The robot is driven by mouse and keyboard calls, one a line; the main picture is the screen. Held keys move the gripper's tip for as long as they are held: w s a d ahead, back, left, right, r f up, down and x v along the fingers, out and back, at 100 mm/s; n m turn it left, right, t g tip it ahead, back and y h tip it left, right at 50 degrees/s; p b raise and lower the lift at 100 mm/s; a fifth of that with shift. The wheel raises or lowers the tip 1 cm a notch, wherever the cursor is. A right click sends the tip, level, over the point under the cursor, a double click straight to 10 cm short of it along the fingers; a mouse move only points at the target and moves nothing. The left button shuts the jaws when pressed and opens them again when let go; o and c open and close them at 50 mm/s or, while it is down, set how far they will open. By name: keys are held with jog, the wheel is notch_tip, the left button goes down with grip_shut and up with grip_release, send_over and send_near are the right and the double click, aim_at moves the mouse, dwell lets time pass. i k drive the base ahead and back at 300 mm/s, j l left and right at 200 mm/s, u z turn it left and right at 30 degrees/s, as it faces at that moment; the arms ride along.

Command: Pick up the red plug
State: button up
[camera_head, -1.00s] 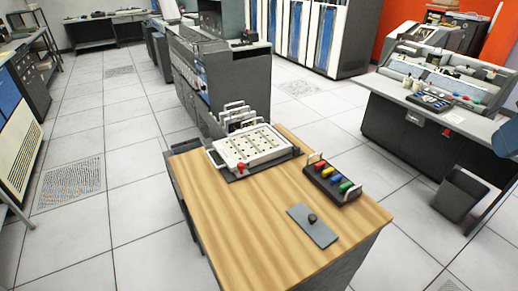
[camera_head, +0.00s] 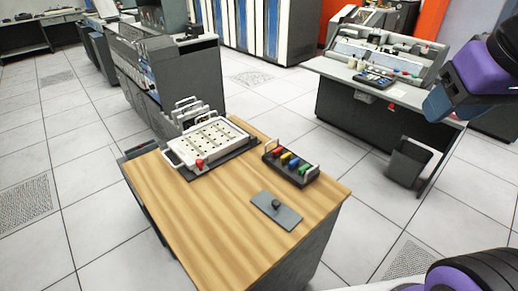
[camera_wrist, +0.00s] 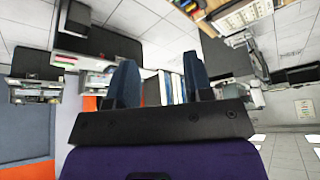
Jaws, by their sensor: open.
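A red plug (camera_head: 277,151) sits in a dark tray (camera_head: 272,165) with yellow, blue and green plugs, on the right part of the wooden table. Another red piece (camera_head: 199,163) stands at the near edge of the white perforated board (camera_head: 176,158) to its left. My gripper (camera_wrist: 160,82) shows in the wrist view with its two blue fingers apart and nothing between them. It is away from the plugs.
The table's front left is clear. A grey desk console (camera_head: 350,108) and a dark bin (camera_head: 407,167) stand to the right, with open floor between.

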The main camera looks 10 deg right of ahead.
aim_at(280, 150)
jog(key=l+u, duration=0.1)
jog(key=u, duration=0.3)
jog(key=i+l+u, duration=0.1)
jog(key=u, duration=0.3)
jog(key=l+u, duration=0.2)
jog(key=u, duration=0.15)
jog(key=l+u, duration=0.3)
jog(key=l, duration=0.7)
jog(key=l+u, duration=0.3)
jog(key=l, duration=0.65)
